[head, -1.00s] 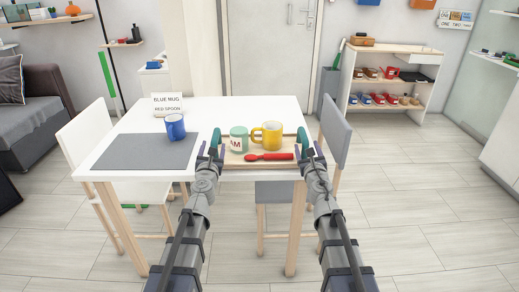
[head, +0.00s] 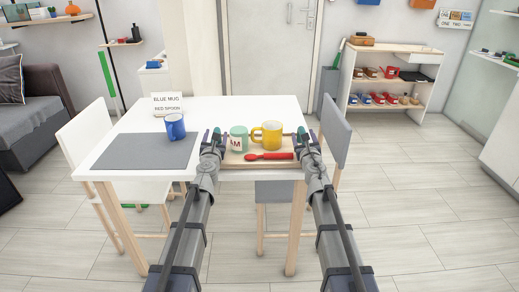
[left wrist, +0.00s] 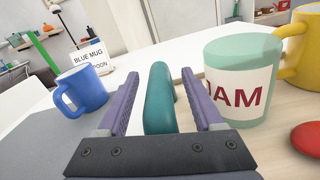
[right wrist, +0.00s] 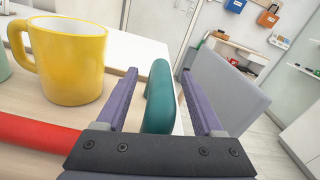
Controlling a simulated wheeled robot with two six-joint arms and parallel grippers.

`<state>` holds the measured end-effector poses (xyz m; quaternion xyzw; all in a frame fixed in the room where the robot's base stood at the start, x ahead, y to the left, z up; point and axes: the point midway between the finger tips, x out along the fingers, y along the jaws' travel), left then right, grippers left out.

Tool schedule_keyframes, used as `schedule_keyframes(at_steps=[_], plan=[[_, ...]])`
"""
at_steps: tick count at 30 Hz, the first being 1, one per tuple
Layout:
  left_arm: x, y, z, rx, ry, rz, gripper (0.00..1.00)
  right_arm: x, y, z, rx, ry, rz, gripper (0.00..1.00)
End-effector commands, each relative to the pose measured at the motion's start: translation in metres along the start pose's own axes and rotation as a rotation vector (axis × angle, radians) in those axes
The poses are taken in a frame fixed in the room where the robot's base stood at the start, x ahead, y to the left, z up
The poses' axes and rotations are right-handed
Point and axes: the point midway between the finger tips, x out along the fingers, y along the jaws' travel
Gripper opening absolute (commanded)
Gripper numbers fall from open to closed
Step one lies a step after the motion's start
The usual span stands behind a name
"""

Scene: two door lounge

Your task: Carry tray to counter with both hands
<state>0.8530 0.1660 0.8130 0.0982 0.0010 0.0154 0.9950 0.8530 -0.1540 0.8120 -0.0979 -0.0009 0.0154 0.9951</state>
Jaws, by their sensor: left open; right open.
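The wooden tray (head: 233,159) lies on the white table near its front right edge. On it are a green jar labelled JAM (head: 238,140), a yellow mug (head: 268,134) and a red spoon (head: 268,156). My left gripper (head: 212,138) is at the tray's left end; in the left wrist view its open fingers stand on either side of a teal handle (left wrist: 159,98). My right gripper (head: 308,138) is at the right end; in the right wrist view its open fingers straddle the other teal handle (right wrist: 159,95). I cannot tell whether the fingers touch the handles.
A blue mug (head: 175,127) stands by a grey mat (head: 140,152), with a sign (head: 167,104) behind reading BLUE MUG, RED SPOON. A white chair (head: 85,130) is at the left, a grey-backed chair (head: 334,130) at the right. A shelf (head: 400,52) stands at the back right; floor at right is clear.

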Motion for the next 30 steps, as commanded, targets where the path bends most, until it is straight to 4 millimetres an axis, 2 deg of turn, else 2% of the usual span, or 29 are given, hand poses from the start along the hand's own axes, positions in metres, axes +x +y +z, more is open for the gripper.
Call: schedule_keyframes(at_steps=[4, 22, 30], plan=[[-0.0007, 0.0001, 0.0000, 0.000, 0.000, 0.000, 0.67, -0.0006, 0.0001, 0.0000, 0.000, 0.000, 0.000, 0.68], [-0.0008, 0.0003, -0.0001, 0.000, 0.000, 0.000, 0.00, -0.0007, -0.0003, 0.0000, 0.000, 0.000, 0.000, 0.00], [-0.0007, 0.0004, -0.0001, 0.000, 0.000, 0.000, 0.00, -0.0007, -0.0005, -0.0001, -0.001, 0.000, -0.001, 0.00]])
